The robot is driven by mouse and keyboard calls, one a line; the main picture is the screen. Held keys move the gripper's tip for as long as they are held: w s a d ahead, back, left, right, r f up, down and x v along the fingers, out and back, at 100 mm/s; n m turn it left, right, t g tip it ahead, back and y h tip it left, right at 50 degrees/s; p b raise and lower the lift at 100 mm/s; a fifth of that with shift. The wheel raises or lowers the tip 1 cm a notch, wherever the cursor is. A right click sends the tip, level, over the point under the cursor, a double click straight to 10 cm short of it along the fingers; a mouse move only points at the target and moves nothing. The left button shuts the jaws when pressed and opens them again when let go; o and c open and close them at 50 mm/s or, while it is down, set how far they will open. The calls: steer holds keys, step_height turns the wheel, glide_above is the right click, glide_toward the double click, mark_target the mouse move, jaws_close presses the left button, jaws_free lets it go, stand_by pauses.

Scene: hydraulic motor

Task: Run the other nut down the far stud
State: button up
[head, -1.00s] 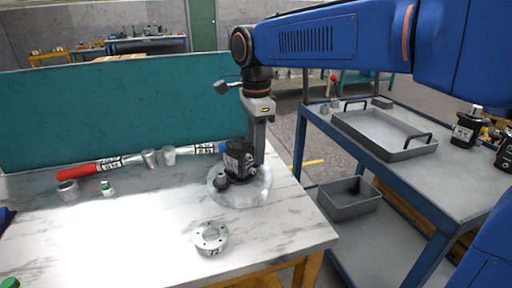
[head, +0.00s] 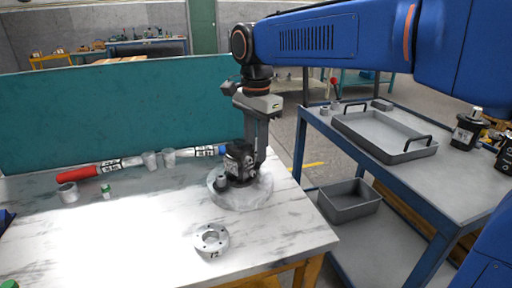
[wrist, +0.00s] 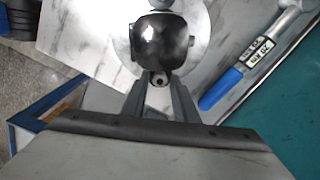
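The dark hydraulic motor (head: 236,160) stands upright on a round pale disc (head: 222,201) on the marble-topped bench. In the wrist view the motor's rounded black body (wrist: 162,42) lies just beyond the fingertips. My gripper (head: 256,165) points down at the motor's right, far side. In the wrist view its two fingers (wrist: 159,84) stand on either side of a small round metal part with a dark centre (wrist: 158,79), at the motor's flange. This looks like a nut on a stud, but whether the fingers touch it is unclear. The other stud is hidden.
A silver flanged ring (head: 212,240) lies on the bench in front. A red-handled tool (head: 80,173), a blue-ended tool (wrist: 228,84), metal cups (head: 150,160) and a green-capped part (head: 107,191) lie left and behind. A teal panel (head: 110,115) backs the bench. A cart with a tray (head: 385,150) stands right.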

steer(key=n, duration=0.6)
stand_by(0.3)
steer(key=shift+n, duration=0.4)
steer(key=shift+c, duration=0.4)
jaws_close()
steer(key=m, duration=0.5)
steer(key=shift+f, duration=0.1)
steer(key=shift+m, duration=0.4)
steer(key=m, duration=0.4)
steer(key=shift+m, duration=0.3)
